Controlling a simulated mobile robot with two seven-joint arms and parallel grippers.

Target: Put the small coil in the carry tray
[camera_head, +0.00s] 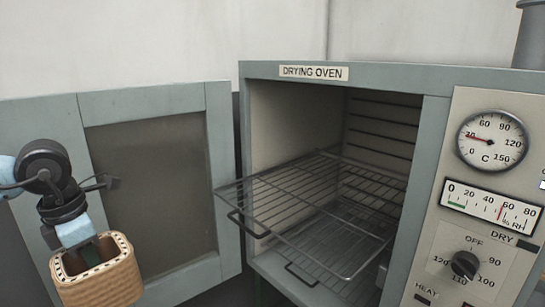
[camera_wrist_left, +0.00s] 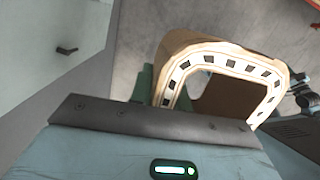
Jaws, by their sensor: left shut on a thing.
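The coil (camera_head: 105,281) is tan, with a rounded rectangular opening and a pale rim with dark marks. My left gripper (camera_head: 88,254) is shut on it, with the finger end reaching into the coil's opening. The coil hangs in front of the open oven door at the lower left of the head view. In the left wrist view the coil (camera_wrist_left: 183,72) shows beyond the gripper, its rim facing the camera. My right gripper is not in view. No carry tray can be made out.
The drying oven (camera_head: 350,72) stands open, its door (camera_head: 218,150) swung out to the left. An upper wire rack (camera_head: 290,190) is pulled partway out and looks empty. A lower rack (camera_head: 335,250) sits below it. Gauges and a dial (camera_head: 465,265) are at the right.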

